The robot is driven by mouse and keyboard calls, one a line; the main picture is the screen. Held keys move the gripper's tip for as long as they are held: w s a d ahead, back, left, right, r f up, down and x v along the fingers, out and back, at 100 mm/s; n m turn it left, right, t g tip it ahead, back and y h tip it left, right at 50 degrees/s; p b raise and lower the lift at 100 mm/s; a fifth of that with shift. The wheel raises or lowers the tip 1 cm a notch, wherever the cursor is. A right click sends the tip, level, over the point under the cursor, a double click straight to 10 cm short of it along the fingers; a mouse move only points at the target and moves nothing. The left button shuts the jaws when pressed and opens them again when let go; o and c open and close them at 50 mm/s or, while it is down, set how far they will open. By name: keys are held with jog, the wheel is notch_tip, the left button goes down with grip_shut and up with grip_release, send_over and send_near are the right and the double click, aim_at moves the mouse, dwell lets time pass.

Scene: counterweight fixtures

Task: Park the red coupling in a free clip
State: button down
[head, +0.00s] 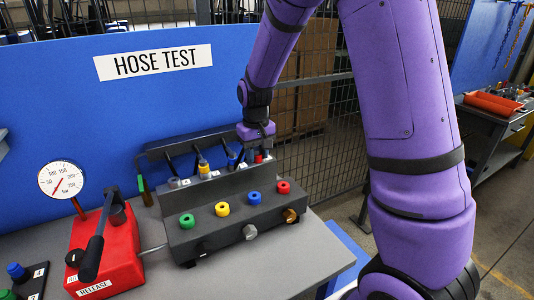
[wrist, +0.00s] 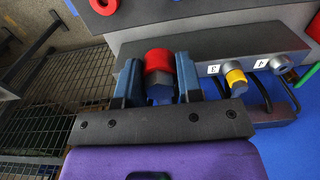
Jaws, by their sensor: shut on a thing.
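My gripper (head: 257,150) is shut on the red coupling (head: 258,158) at the back right of the dark fixture (head: 200,237). In the wrist view, the red collar of the coupling (wrist: 158,60) lies between the two fingers (wrist: 160,80). Whether it is seated in a clip or held just above one is hidden.
Green (head: 187,221), yellow (head: 222,209), blue (head: 255,198) and red (head: 283,187) rings line the fixture's lower step. A red release box (head: 119,254) with a black lever and a gauge (head: 62,180) stands left. A blue panel (head: 100,110) rises behind.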

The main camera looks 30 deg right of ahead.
jog(key=w+a, duration=0.6)
jog(key=a, duration=0.5)
jog(key=w+a, duration=0.6)
jog(key=a, duration=0.6)
jog(key=shift+w, duration=0.35)
jog(key=shift+f, duration=0.1)
dwell(0.4)
jog(key=shift+f, duration=0.65)
jog(key=shift+f, duration=0.15)
jog(key=shift+f, duration=1.35)
jog(key=shift+f, duration=0.15)
jog(key=shift+f, duration=0.65)
jog(key=shift+f, duration=0.15)
dwell(0.3)
